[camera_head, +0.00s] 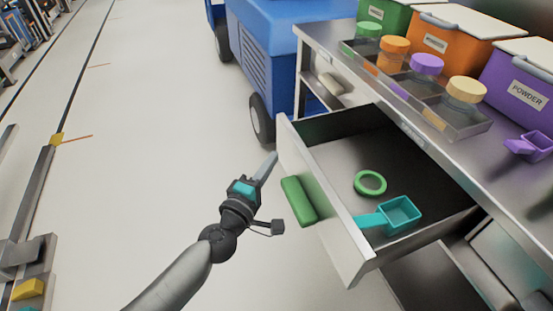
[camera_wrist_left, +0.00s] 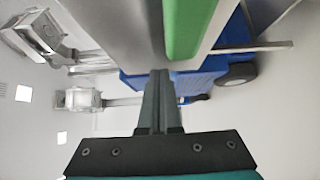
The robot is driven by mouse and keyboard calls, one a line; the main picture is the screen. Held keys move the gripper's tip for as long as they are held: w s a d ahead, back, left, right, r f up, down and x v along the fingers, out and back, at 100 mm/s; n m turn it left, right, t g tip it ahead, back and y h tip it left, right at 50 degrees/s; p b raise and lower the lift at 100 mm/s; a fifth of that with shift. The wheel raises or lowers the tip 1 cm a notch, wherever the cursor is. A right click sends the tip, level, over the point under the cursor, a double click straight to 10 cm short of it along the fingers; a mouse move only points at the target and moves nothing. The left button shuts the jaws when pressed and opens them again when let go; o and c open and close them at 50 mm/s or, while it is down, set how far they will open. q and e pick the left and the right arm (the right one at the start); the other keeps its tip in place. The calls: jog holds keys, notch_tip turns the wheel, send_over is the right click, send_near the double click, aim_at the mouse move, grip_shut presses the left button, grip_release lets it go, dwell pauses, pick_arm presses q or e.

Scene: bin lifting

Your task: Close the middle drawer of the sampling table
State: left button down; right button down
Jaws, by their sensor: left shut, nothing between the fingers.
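The sampling table (camera_head: 420,130) is on the right in the head view. One of its drawers (camera_head: 335,240) is pulled out, with its pale front panel facing left and a green handle (camera_head: 298,200) on it. Inside lie a green ring (camera_head: 370,183) and a teal scoop (camera_head: 400,215). My left gripper (camera_head: 270,160) is shut and empty, just left of the drawer front and beyond the handle. In the left wrist view, my shut fingers (camera_wrist_left: 160,75) point toward the panel beside the green handle (camera_wrist_left: 187,25); contact cannot be told. My right gripper is not in view.
A blue wheeled cart (camera_head: 270,60) stands behind the table's left end. Lidded boxes, including a purple one (camera_head: 520,90), and several jars in a tray (camera_head: 470,130) are on the tabletop. Below the drawer is another dark opening (camera_head: 430,280).

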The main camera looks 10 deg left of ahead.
pick_arm(q)
jog(key=shift+w+d, duration=0.4)
jog(key=shift+d, duration=0.3)
